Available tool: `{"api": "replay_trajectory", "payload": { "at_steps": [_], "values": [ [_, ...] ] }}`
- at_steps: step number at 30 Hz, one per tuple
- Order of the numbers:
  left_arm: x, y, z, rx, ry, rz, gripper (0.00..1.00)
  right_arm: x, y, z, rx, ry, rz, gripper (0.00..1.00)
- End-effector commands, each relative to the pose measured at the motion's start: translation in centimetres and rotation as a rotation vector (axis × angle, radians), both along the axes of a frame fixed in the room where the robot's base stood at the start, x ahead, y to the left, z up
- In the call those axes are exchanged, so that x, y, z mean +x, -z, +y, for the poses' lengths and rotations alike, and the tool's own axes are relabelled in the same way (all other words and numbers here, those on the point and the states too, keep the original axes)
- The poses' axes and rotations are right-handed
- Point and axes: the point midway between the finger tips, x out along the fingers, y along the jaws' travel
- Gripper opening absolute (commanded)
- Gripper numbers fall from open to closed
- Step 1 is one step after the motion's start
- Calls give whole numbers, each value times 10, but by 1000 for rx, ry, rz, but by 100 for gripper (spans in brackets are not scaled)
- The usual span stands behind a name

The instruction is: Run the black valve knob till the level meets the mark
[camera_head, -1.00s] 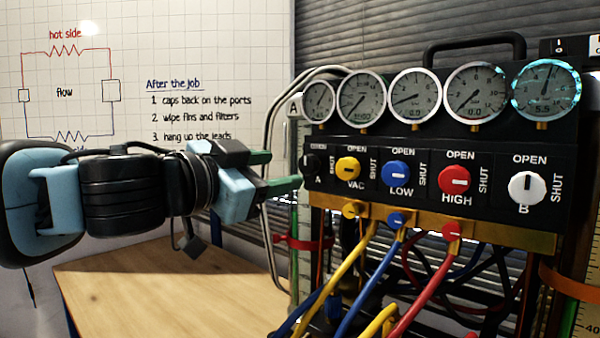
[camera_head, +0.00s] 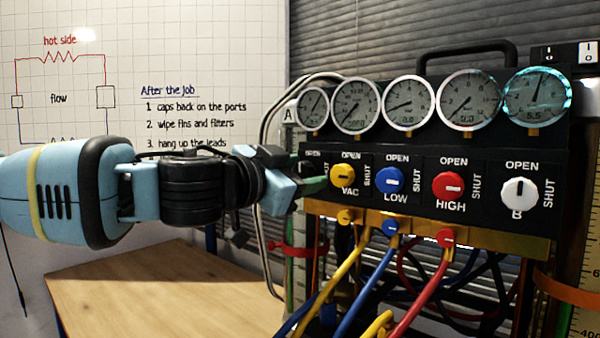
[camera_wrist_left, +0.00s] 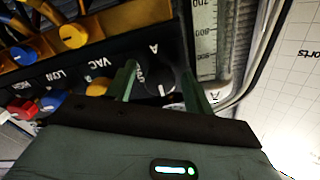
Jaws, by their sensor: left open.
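The black valve knob (camera_wrist_left: 160,78) labelled A shows in the left wrist view, with a white line on its face. My left gripper (camera_wrist_left: 158,72) is open, with its two green fingers on either side of the knob; I cannot tell whether they touch it. In the head view my left gripper (camera_head: 313,172) is at the left end of the black panel and hides the knob. A graduated column (camera_wrist_left: 207,35) stands beside the knob in the wrist view. Its liquid level cannot be made out. My right gripper is not in view.
Yellow (camera_head: 343,177), blue (camera_head: 390,180), red (camera_head: 448,186) and white (camera_head: 519,194) knobs sit to the right on the panel. Several gauges (camera_head: 409,102) line its top. Coloured hoses (camera_head: 428,290) hang below. The wooden table (camera_head: 160,295) is clear.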

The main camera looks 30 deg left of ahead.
Motion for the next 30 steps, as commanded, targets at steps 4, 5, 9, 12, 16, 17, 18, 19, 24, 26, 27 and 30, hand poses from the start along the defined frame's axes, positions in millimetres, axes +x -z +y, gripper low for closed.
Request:
{"api": "replay_trajectory", "payload": {
  "at_steps": [4,5,9,12,16,17,18,19,24,26,27,30],
  "values": [
    [0,0,0,0,0,0,42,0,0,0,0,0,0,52],
    [0,0,0,0,0,0,38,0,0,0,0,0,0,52],
    [0,0,0,0,0,0,20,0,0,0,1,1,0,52],
    [0,0,0,0,0,0,8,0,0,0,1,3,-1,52],
    [0,0,0,5,0,-1,8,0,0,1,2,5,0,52],
    [0,0,0,8,0,-1,8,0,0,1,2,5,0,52],
    [0,0,0,14,0,-2,8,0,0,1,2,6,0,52],
    [0,0,0,21,0,-3,8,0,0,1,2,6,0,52],
    [0,0,0,84,-1,-11,8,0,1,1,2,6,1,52],
    [0,0,0,121,-2,-18,8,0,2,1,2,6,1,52],
    [0,0,0,147,-2,-22,8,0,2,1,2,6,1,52],
    [0,0,0,227,-2,-33,8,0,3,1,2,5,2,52]
  ]
}}
